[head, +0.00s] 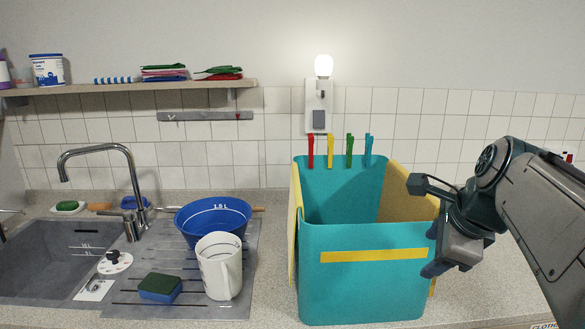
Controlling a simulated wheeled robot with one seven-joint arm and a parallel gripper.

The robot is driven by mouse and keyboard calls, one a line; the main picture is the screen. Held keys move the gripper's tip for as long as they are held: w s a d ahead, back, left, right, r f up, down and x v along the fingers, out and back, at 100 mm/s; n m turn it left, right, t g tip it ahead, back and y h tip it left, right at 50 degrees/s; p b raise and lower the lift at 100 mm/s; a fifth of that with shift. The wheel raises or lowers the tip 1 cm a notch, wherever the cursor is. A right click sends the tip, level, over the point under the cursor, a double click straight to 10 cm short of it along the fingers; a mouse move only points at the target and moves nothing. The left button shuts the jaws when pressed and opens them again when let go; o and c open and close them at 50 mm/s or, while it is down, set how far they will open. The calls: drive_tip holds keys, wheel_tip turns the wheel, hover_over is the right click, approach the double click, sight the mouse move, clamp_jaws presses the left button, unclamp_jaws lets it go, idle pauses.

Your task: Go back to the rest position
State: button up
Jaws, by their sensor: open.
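My gripper (433,251) is at the right, by the right side of the teal bin (365,285). It points to the left and down, and its fingers are open. I see nothing between them. It overlaps the bin's right edge in the picture; I cannot tell whether it touches. My dark grey arm comes in from the right edge.
The bin, with several coloured clips (330,150) on its back rim, stands on the counter (270,290). At left are a sink (50,262), faucet (135,185), blue bowl (213,219), white jug (220,266) and sponge (160,287). A shelf (120,90) hangs above.

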drive_tip(key=s+a+f+n+g, duration=0.1)
drive_tip(key=s+a+f+n, duration=0.1)
drive_tip(key=f+n, duration=0.3)
drive_tip(key=s+a+f+n+g+p, duration=0.1)
drive_tip(key=s+a+f+n, duration=0.2)
drive_tip(key=n, duration=0.6)
drive_tip(key=s+a+f+n+g+p, duration=0.1)
drive_tip(key=s+a+f+n, duration=0.2)
drive_tip(key=s+f+n, duration=0.2)
wheel_tip(320, 180, down, 2)
drive_tip(key=n, duration=0.3)
drive_tip(key=shift+s+a+g+h, duration=0.2)
drive_tip(key=shift+a+g+h, duration=0.1)
drive_tip(key=shift+h, duration=0.1)
drive_tip(key=shift+f, duration=0.1)
drive_tip(key=c, duration=0.4)
drive_tip(key=shift+d, duration=0.15)
drive_tip(key=shift+c, duration=0.4)
